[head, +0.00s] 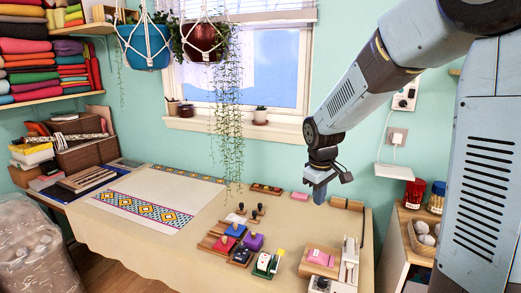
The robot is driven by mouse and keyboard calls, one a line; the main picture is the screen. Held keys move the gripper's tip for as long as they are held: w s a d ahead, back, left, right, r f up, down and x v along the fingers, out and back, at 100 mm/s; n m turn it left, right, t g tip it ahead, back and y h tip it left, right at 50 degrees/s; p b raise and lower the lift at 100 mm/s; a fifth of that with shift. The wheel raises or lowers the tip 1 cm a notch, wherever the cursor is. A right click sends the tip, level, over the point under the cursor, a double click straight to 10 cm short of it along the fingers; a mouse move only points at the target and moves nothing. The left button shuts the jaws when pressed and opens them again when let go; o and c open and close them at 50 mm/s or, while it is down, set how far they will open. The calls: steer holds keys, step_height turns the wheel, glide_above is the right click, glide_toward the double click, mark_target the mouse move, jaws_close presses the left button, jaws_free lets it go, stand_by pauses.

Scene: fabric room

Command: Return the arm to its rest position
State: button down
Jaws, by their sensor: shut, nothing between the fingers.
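My arm comes in from the upper right of the head view and bends down at its wrist. My gripper (319,194) hangs above the right back part of the table (130,232), pointing down, shut and empty. It is above the tabletop, close in the picture to a small pink block (299,196). The exact gap between the fingertips and the table is hard to judge from this view.
Stamps and ink pads (228,240) cover the table's middle. A pink pad (321,258) and a white device (348,262) stand at its front right. A patterned cloth (150,210) lies left. Hanging pots (145,45) are above. A side cabinet (405,250) with jars is right.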

steer(key=s+d+r+m+t, duration=0.1)
steer(key=s+d+r+m, duration=0.1)
steer(key=s+r, duration=0.2)
steer(key=s+d+r+m+t, duration=0.1)
steer(key=s+d+r+m, duration=0.1)
steer(key=s, duration=0.9)
steer(key=s+d+r+m+t, duration=0.2)
steer(key=s+r+m, duration=0.2)
steer(key=s+r, duration=0.3)
steer(key=shift+s+d+y, duration=0.3)
steer(key=shift+s+y, duration=0.1)
steer(key=shift+s, duration=0.3)
